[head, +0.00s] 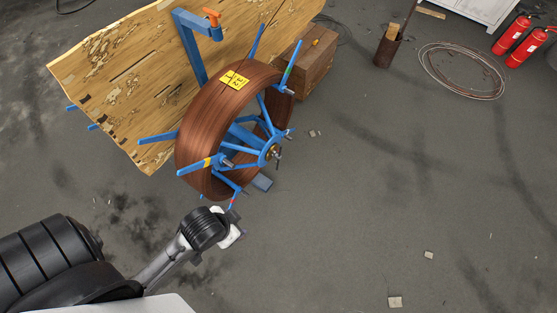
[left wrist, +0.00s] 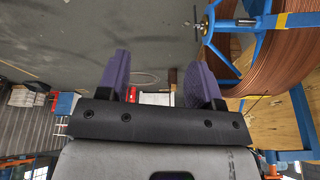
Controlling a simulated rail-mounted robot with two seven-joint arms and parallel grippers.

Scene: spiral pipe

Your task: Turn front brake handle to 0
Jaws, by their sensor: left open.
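A large copper pipe coil (head: 195,130) is wound on a blue spoked reel; it also shows at the upper right of the left wrist view (left wrist: 285,60). A small dark metal handle (head: 277,154) sticks out from the reel hub, and it also shows in the left wrist view (left wrist: 197,22). I cannot tell for sure that it is the front brake handle, nor read any mark on it. My left gripper (left wrist: 160,78) is open and empty, its purple fingers apart and clear of the hub. In the head view its wrist hides most of it near the reel's lower edge. My right gripper is not in view.
A blue post (head: 190,48) with an orange part (head: 212,17) on top stands by a wooden board (head: 120,75) behind the reel. A wooden crate (head: 312,70) is beyond the coil. Blue spokes jut outward around the reel. The floor to the right is mostly clear.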

